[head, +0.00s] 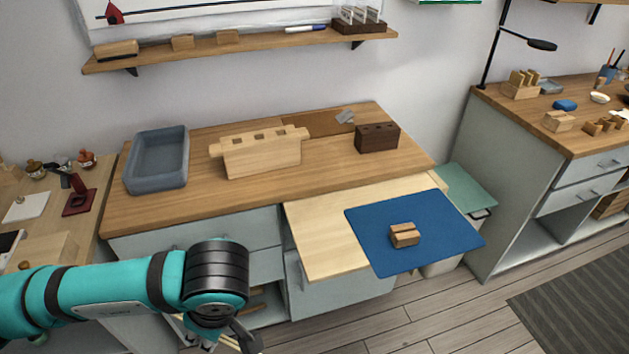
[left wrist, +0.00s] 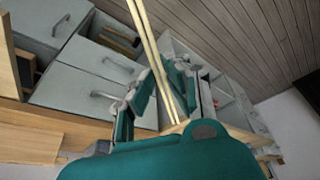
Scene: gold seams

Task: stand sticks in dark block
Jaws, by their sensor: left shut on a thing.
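The dark block (head: 377,139) stands on the right part of the wooden counter, with small holes in its top. My left gripper (left wrist: 163,95) is shut on a pale, thin stick (left wrist: 151,45); it looks like two sticks side by side, but I cannot be sure. The gripper is well away from the dark block. In the head view my left gripper (head: 213,342) is at the bottom edge, low in front of the drawers, mostly hidden by its own wrist. My right gripper is in neither view.
A pale block with square holes (head: 262,155) and a grey tray (head: 157,160) stand on the wooden counter (head: 210,193). A blue mat (head: 375,255) lies on a pulled-out board (head: 318,235), with small wooden pieces (head: 405,236) on it. A shelf (head: 250,47) hangs above.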

